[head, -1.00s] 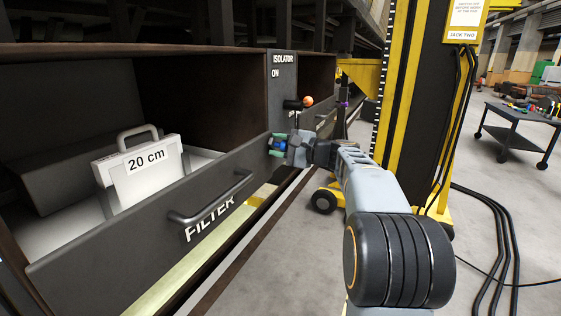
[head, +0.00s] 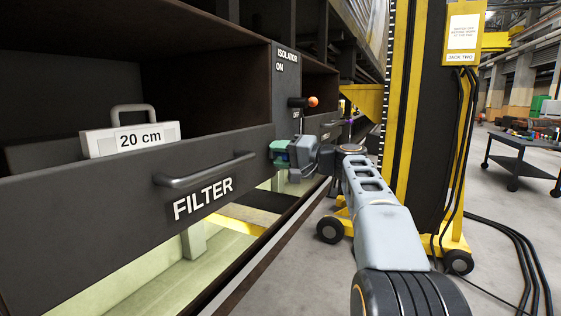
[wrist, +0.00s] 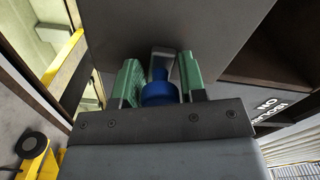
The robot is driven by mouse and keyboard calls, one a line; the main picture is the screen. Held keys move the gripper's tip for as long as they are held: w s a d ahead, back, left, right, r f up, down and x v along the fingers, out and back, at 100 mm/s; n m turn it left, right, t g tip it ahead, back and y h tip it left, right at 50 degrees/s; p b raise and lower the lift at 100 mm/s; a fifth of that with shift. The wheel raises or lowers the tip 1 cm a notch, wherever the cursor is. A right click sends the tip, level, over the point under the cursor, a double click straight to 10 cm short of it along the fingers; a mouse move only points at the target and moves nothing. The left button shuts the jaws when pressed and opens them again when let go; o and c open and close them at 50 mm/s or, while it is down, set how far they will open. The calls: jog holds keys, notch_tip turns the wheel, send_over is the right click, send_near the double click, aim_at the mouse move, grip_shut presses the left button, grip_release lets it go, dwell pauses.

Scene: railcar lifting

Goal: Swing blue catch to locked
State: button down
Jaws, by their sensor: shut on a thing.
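The blue catch (wrist: 158,92) shows in the wrist view as a round blue knob with a grey piece behind it, against the dark front of the cabinet. My gripper (wrist: 160,80) has its two green fingers on either side of the knob, shut on it. In the head view my gripper (head: 283,152) is at the right end of the filter drawer front, below the isolator panel. There the fingers hide the blue knob. Whether the catch is at its locked position cannot be told.
The filter drawer (head: 90,190) has a grey handle (head: 205,171) and holds a white 20 cm box (head: 130,138). An isolator lever with an orange knob (head: 313,101) is just above my gripper. A yellow jack column (head: 420,120) stands to the right, with cables on the floor.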

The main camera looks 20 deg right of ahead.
jog(key=shift+r+n, duration=0.25)
jog(key=shift+n, duration=0.05)
jog(key=c, duration=1.1)
grip_release()
jog(key=o, duration=0.3)
jog(key=shift+f, duration=0.2)
jog(key=shift+d, duration=0.1)
jog(key=v, duration=1.3)
jog(key=shift+s+d, duration=0.25)
jog(key=shift+s, duration=0.1)
jog(key=shift+a+p, duration=0.1)
jog(key=shift+p, duration=0.2)
